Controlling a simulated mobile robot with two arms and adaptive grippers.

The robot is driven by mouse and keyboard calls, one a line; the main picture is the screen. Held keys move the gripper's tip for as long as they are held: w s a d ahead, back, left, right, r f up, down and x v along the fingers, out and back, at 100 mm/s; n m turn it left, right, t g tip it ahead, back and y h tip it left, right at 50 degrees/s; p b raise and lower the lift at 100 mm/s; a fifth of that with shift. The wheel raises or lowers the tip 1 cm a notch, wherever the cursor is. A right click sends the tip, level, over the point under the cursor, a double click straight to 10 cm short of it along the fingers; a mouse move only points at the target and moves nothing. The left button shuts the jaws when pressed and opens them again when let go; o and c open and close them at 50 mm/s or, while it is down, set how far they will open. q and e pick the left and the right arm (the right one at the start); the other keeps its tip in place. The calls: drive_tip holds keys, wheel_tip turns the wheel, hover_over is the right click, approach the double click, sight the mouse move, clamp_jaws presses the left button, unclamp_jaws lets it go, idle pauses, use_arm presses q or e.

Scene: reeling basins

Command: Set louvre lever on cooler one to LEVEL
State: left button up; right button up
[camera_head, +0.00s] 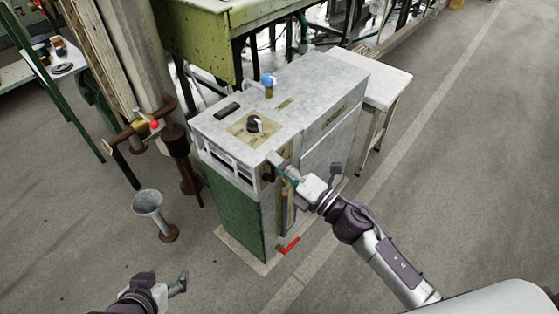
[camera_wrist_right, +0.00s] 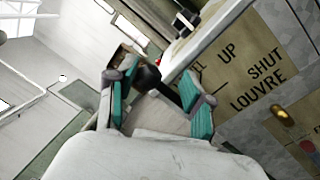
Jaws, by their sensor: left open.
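The cooler (camera_head: 335,72) is a grey-topped cabinet with a green lower front panel, in the middle of the head view. Its louvre plate (camera_wrist_right: 258,78) shows in the right wrist view, with the words UP, SHUT and LOUVRE and another word partly hidden. A dark round knob (camera_wrist_right: 148,76), apparently the lever's end, sits between the teal-padded fingers of my right gripper (camera_wrist_right: 158,82), nearer the left finger. These fingers are apart; contact with the knob is unclear. My right gripper (camera_head: 279,166) is at the cabinet's front corner. My left gripper (camera_head: 172,283) is open, low and left, away from the cooler.
A dial knob (camera_head: 254,124) and a blue-capped fitting (camera_head: 268,84) stand on the cabinet top. A metal funnel-shaped stand (camera_head: 149,204) and a rusty pipe (camera_head: 184,165) are to the left. A small white table (camera_head: 385,84) adjoins behind. The floor at right is clear.

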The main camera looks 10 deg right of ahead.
drive_tip(key=shift+o, duration=0.6)
drive_tip(key=shift+s+a+f, duration=0.15)
drive_tip(key=shift+a+f, duration=0.05)
drive_tip(key=shift+a, duration=0.05)
drive_tip(key=shift+r, duration=0.1)
drive_tip(key=v, duration=1.2)
drive_tip(key=shift+d+r, duration=0.1)
drive_tip(key=shift+d, duration=0.05)
